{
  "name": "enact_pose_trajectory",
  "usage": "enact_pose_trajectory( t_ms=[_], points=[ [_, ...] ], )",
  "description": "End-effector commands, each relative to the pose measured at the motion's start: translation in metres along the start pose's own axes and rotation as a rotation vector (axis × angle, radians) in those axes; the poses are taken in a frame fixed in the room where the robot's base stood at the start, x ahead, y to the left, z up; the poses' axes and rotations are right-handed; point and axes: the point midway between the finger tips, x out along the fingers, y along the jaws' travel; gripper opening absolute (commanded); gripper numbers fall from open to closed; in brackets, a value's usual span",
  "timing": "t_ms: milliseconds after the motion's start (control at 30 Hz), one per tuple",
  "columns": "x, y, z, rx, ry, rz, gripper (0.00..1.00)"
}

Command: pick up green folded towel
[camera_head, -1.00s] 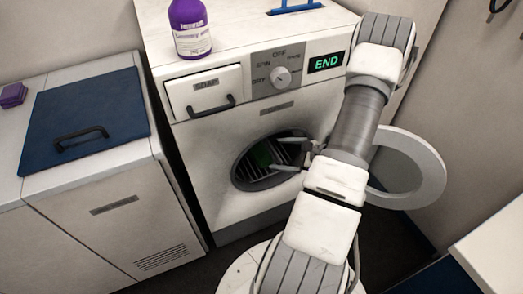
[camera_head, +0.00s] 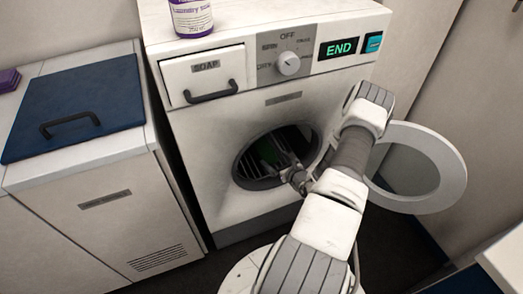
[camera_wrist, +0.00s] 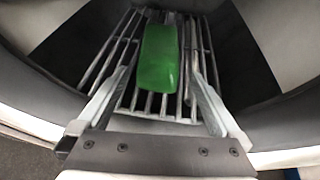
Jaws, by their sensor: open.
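The green folded towel (camera_wrist: 158,58) lies on a rack of metal bars inside the washing machine drum, seen in the wrist view. The towel is not touched by either finger as far as I can see. In the head view my gripper (camera_head: 290,168) is at the opening, its fingertips partly lost in the dark.
The washing machine (camera_head: 215,125) has its round door (camera_head: 452,172) swung open to the right, close beside my arm. The opening's rim (camera_wrist: 45,88) surrounds my gripper. A soap drawer (camera_head: 203,75) is above. A cabinet with a blue lid (camera_head: 75,110) stands left.

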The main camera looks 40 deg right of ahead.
Motion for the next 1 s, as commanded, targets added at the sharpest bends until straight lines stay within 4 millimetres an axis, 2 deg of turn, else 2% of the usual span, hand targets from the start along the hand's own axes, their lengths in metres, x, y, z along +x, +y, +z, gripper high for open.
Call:
enact_pose_trajectory(
  t_ms=[100,367,633,767,967,1000],
  points=[
    [0.022,0.001,-0.002,-0.001,-0.001,0.001,1.00],
    [0.040,0.001,-0.002,-0.001,0.000,0.001,1.00],
    [0.079,0.004,-0.004,-0.001,-0.001,0.002,1.00],
    [0.086,0.003,-0.003,0.000,0.001,0.001,1.00],
    [0.086,0.003,-0.003,0.000,0.001,0.001,1.00],
    [0.086,0.003,-0.003,0.000,0.001,0.001,0.93]
  ],
)
